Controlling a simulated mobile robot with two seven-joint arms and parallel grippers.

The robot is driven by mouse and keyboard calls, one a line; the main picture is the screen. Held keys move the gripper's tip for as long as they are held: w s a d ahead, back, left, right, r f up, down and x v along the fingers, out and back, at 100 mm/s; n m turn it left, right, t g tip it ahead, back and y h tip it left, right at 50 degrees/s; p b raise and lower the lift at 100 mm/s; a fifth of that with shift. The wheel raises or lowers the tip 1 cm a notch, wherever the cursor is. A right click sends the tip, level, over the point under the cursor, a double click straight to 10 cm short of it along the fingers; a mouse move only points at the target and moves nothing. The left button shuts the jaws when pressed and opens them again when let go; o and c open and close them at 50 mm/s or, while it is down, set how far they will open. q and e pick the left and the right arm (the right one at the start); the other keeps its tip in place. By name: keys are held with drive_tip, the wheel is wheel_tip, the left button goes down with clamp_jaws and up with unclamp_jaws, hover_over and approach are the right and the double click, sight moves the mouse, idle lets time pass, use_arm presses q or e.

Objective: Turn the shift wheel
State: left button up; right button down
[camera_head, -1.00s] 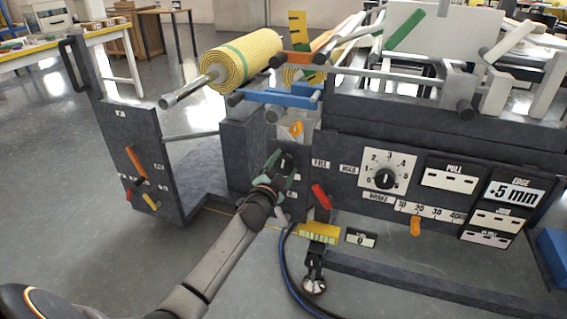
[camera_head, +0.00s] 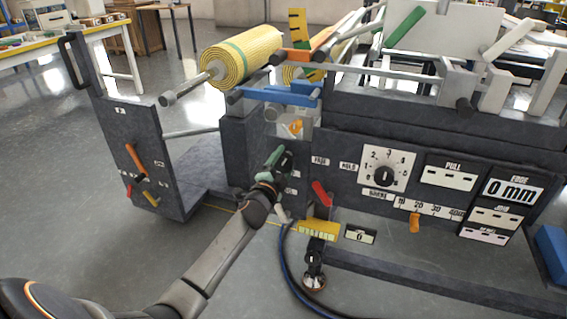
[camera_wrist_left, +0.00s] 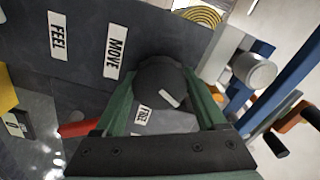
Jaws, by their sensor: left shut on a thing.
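The shift wheel (camera_wrist_left: 160,72) is a dark round knob with a white mark on the front of the machine. My left gripper (camera_wrist_left: 165,100) has green fingers on either side of the wheel and is shut on it. In the head view my left gripper (camera_head: 275,165) is against the machine's front panel and mostly hides the wheel. The edge display (camera_head: 512,191) at the right of the panel reads 0 mm. My right gripper is in neither view.
A yellow mesh roll (camera_head: 240,58) lies above and left of the wheel. A red lever (camera_head: 321,193), a numbered dial (camera_head: 383,176) and an orange slider (camera_head: 414,222) are to the right. Blue and black cables (camera_head: 293,262) hang below. Open floor lies in front.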

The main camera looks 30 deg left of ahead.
use_arm(q)
drive_tip(key=o, duration=1.3)
drive_tip(key=shift+p+v, duration=1.35)
drive_tip(key=shift+v, duration=4.95)
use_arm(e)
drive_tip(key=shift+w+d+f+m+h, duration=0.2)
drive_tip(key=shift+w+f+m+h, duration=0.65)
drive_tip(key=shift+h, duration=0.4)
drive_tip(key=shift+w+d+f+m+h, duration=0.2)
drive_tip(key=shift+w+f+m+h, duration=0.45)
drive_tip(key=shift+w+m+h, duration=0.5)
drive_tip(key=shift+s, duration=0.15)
